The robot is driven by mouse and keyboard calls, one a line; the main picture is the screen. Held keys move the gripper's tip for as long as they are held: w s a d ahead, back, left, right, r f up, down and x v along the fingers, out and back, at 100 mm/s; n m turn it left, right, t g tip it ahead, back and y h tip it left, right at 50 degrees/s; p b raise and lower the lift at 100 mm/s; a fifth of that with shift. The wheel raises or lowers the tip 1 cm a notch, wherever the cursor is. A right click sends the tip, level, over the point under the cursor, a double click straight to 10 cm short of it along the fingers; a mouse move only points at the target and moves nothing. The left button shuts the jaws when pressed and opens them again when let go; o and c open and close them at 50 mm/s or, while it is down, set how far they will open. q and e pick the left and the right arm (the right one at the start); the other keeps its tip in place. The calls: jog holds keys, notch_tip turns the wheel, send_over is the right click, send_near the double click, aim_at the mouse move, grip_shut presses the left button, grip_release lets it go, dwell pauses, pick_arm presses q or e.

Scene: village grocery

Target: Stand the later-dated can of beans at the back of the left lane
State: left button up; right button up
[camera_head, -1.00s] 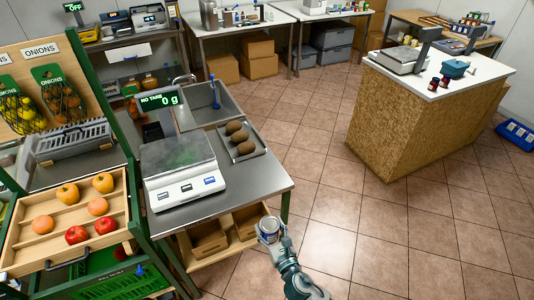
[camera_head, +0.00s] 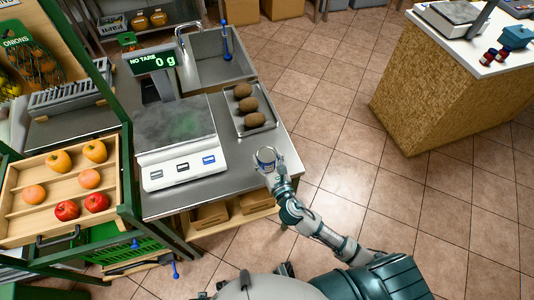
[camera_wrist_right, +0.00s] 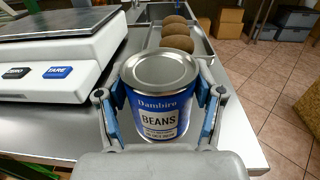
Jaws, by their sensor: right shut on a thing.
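A can of beans (camera_wrist_right: 158,100) with a blue and white label and a bare metal lid is upright between the fingers of my right gripper (camera_wrist_right: 160,112). In the head view the can (camera_head: 266,156) shows mostly its lid, at the right edge of the steel table. My right gripper (camera_head: 270,164) is shut on it. I see no second can of beans and no lane in these views. My left gripper is not in view.
A scale (camera_head: 178,145) reading 0 g stands on the steel table (camera_head: 235,170). A tray (camera_head: 268,127) of brown round items lies behind the can. A wooden fruit rack (camera_head: 30,218) is at left, a wood-sided counter (camera_head: 425,90) at right. The tiled floor between is clear.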

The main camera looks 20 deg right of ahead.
aim_at(269, 149)
jog(key=w+d, duration=0.1)
jog(key=w, duration=0.2)
jog(key=shift+d+f, duration=0.2)
jog(key=shift+d, duration=0.2)
jog(key=shift+w+d+f, duration=0.1)
jog(key=shift+w+d, duration=0.15)
jog(key=shift+w, duration=0.1)
jog(key=shift+d+f+b, duration=0.1)
jog(key=shift+f+b, duration=0.2)
jog(key=shift+f, duration=0.05)
jog(key=shift+a+f+b, duration=0.2)
jog(key=shift+f+b, duration=0.3)
jog(key=shift+f, duration=0.6)
jog(key=shift+a+f, duration=0.15)
jog(key=shift+f, duration=0.1)
jog(key=shift+a, duration=0.2)
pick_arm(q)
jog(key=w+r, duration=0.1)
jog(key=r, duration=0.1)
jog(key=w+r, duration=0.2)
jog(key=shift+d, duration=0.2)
pick_arm(e)
jog(key=shift+d, duration=0.1)
